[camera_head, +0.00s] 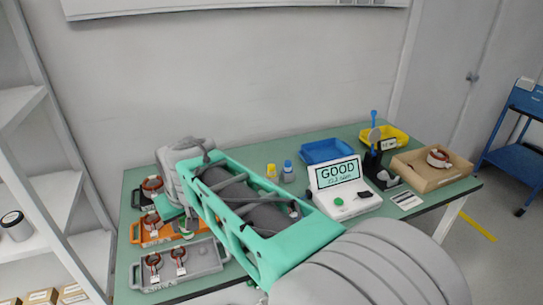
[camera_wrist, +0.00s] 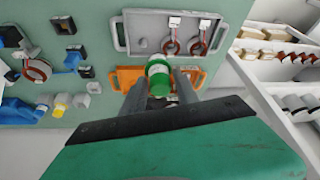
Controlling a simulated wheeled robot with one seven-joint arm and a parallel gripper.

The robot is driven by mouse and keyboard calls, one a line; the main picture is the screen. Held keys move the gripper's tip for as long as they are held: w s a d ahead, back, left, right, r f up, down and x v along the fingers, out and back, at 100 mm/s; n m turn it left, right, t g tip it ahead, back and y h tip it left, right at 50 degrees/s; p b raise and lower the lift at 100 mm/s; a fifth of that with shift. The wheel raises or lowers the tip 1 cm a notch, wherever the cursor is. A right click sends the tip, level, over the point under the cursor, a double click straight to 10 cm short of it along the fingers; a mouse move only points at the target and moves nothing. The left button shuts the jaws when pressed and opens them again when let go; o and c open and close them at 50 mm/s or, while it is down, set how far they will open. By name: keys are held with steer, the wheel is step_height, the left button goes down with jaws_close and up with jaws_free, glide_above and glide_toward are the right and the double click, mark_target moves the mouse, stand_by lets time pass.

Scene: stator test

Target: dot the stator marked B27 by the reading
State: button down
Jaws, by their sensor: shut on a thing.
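My gripper (camera_wrist: 159,82) is shut on a green and white bottle (camera_wrist: 160,78), held over the orange tray. In the head view my gripper (camera_head: 188,226) is partly hidden by my arm. The orange tray (camera_wrist: 127,78) is partly covered by the bottle and fingers; a stator (camera_head: 151,223) sits at its left end. The grey tray (camera_head: 208,259) holds two copper stators (camera_head: 153,262) (camera_head: 180,258). The black tray (camera_head: 136,200) holds another stator (camera_head: 152,184). The tester (camera_head: 345,190) reads GOOD, with a smaller line I cannot read. No stator label is legible.
Yellow-capped (camera_head: 271,172) and blue-capped (camera_head: 288,172) bottles stand mid-table. A blue bin (camera_head: 325,150) and yellow bin (camera_head: 398,138) are behind. A wooden box (camera_head: 418,178) at right holds a stator (camera_head: 438,158). Shelving (camera_head: 50,190) stands left of the table.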

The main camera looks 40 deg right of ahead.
steer(key=w+d+r+p, duration=0.1)
steer(key=w+d+p, duration=0.15)
steer(key=d, duration=0.55)
steer(key=w+d+r+p, duration=0.1)
steer(key=w+d, duration=0.3)
steer(key=d, duration=0.4)
steer(key=s+d+f+p, duration=0.1)
steer(key=s+d, duration=0.1)
steer(key=d, duration=0.8)
steer(key=s+d+f+p, duration=0.1)
steer(key=d+f, duration=0.1)
steer(key=d, duration=0.7)
steer(key=shift+s+f+b, duration=0.1)
steer(key=shift+f+b, duration=1.85)
steer(key=shift+f, duration=0.35)
steer(key=shift+s, duration=0.1)
steer(key=shift+f+b, duration=0.5)
steer(key=shift+f, duration=0.2)
step_height(320, 180, up, 6)
steer(key=p, duration=0.4)
